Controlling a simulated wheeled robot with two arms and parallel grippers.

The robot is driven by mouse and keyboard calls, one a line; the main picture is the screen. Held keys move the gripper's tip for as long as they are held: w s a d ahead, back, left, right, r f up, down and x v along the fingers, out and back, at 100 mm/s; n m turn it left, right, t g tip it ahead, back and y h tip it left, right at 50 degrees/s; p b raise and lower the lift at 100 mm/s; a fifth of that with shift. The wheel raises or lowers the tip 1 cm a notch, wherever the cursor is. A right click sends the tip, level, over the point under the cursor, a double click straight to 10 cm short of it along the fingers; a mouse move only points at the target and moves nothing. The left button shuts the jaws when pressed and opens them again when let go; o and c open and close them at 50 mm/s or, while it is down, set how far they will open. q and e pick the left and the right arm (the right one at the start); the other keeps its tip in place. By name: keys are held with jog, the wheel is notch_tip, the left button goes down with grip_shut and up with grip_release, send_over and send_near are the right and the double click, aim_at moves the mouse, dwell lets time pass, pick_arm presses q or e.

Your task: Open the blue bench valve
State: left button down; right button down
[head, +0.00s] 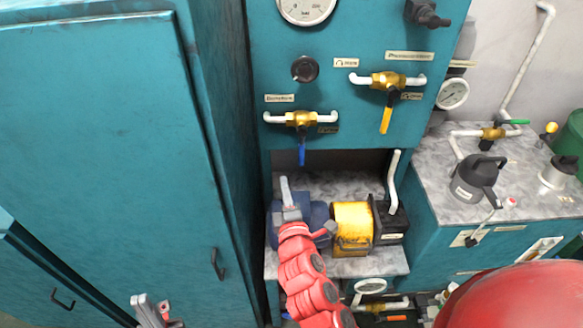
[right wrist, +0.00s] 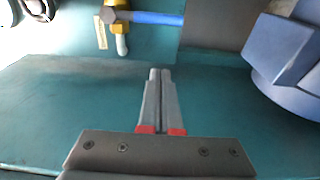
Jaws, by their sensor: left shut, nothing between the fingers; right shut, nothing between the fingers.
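The blue bench valve has a brass body (head: 300,119) on a white pipe across the teal panel. Its blue lever (head: 302,152) hangs straight down in the head view. In the right wrist view the blue lever (right wrist: 157,18) lies across the top, apart from my fingers. My right gripper (head: 285,181) is shut and empty, its fingers pointing up just below and left of the lever; its closed fingers also show in the right wrist view (right wrist: 160,73). My left gripper (head: 143,298) is shut and empty, low at the left before the teal cabinet.
A yellow-handled valve (head: 386,82) sits up and right on the panel. Below, a blue motor (head: 318,213) and a yellow part (head: 352,226) stand on a marbled shelf in a recess. A tall teal cabinet (head: 105,140) closes off the left. A marbled bench (head: 520,165) stands right.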

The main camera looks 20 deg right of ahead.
aim_at(301, 147)
jog(key=w+d+p, duration=0.5)
jog(key=w, duration=0.2)
jog(key=shift+w, duration=0.4)
dwell(0.3)
